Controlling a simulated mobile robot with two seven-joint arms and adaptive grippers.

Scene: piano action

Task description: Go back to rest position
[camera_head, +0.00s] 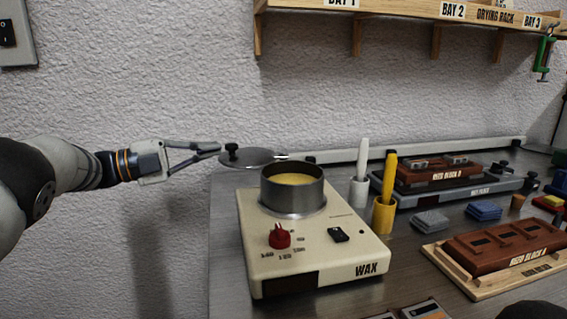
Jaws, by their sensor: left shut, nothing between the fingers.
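My left gripper (205,152) reaches in from the left and is shut, with its fingertips close to the black knob of a round grey lid (252,157). The lid lies behind the wax pot at the bench's left end; whether the fingertips touch its knob I cannot tell. The wax heater (310,248) is a cream box with a red dial and a black switch. Its metal pot (293,190) is uncovered and holds yellow wax.
A white brush (362,160) and a yellow brush (389,180) stand in cups right of the heater. Reed block A (505,245) and reed block B (437,172) lie further right, with folded cloths (484,211) between. A drying rack shelf (400,12) hangs above.

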